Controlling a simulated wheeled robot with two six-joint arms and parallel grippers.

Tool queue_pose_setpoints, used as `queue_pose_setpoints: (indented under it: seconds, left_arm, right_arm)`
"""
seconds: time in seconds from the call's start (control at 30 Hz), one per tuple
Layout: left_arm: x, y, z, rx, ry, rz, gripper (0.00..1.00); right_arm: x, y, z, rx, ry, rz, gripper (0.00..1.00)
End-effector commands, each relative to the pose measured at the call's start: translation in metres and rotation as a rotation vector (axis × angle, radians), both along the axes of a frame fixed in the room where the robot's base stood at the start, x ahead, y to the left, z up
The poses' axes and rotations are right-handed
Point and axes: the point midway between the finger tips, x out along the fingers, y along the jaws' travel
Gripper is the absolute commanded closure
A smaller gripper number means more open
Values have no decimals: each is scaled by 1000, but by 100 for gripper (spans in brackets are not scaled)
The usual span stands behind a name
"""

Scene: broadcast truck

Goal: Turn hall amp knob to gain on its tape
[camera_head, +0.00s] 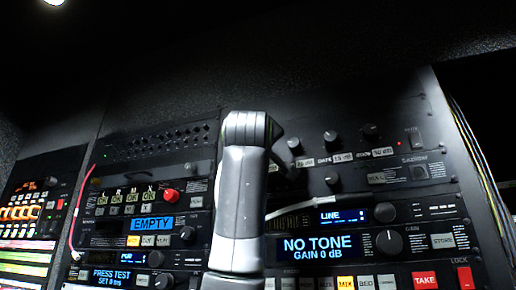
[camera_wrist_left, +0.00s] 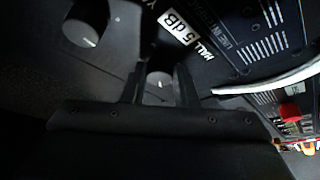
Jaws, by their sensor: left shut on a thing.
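In the left wrist view a black knob (camera_wrist_left: 160,82) with a pale pointer mark sits between the two dark fingers of my left gripper (camera_wrist_left: 162,72), which is shut on it. In the head view my left arm rises in the middle of the picture.
Another black knob (camera_wrist_left: 85,28) is at upper left in the wrist view. In the head view, more knobs (camera_head: 330,137) and dB tapes (camera_head: 382,152) line the same panel. A pale cable (camera_head: 305,207) crosses below them. A "NO TONE" display unit (camera_head: 320,247) sits lower.

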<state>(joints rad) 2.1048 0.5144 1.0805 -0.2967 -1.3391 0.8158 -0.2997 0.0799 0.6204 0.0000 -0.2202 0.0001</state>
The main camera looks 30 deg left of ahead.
Motion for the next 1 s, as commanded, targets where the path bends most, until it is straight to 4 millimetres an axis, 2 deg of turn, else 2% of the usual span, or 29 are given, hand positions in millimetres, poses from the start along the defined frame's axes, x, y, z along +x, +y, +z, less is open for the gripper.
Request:
queue_pose_setpoints:
  seconds: [0.5, 1.0]
  left_arm:
    - [-1, -3, 7, -389, -100, -3, 97]
    - [-1, -3, 7, -504, -130, -4, 97]
  right_arm:
    - [0, 1, 21, 1, 0, 0, 100]
    - [0, 1, 27, 1, 1, 0, 100]
